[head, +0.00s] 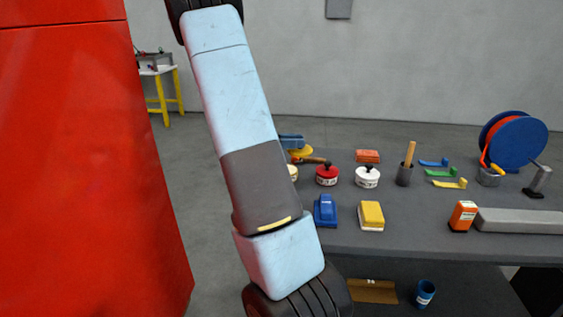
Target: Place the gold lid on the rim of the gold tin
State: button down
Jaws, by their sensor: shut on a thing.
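The gold lid (301,152) shows in the head view as a small yellow piece just right of my upper arm. A blue part above it looks like the end of my arm, with my gripper (292,143) shut on the lid; the fingers are too small and covered to make out. A pale tin (293,173) peeks out beside my arm just below the lid. It may be the gold tin, but most of it is hidden and its rim cannot be judged. The lid appears apart from it.
A wooden-handled tool (315,160) lies behind. Blue (325,210) and yellow (371,215) blocks stand in front. A large red body (80,170) fills the left.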

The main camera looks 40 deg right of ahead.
jog(key=w+f, duration=0.2)
jog(key=f, duration=0.1)
jog(key=w+f, duration=0.3)
jog(key=shift+w+d+f, duration=0.1)
jog(key=shift+w+d, duration=0.1)
jog(key=shift+w, duration=0.05)
jog(key=shift+w+f, duration=0.1)
jog(key=shift+f, duration=1.55)
jog(key=shift+f, duration=0.15)
jog(key=c, duration=0.9)
grip_release()
jog(key=shift+o, duration=0.2)
jog(key=shift+w+a+r, duration=0.1)
jog(key=shift+a+r, duration=0.05)
jog(key=shift+r, duration=0.05)
jog(key=shift+v, duration=3.6)
jog(key=shift+f, duration=0.1)
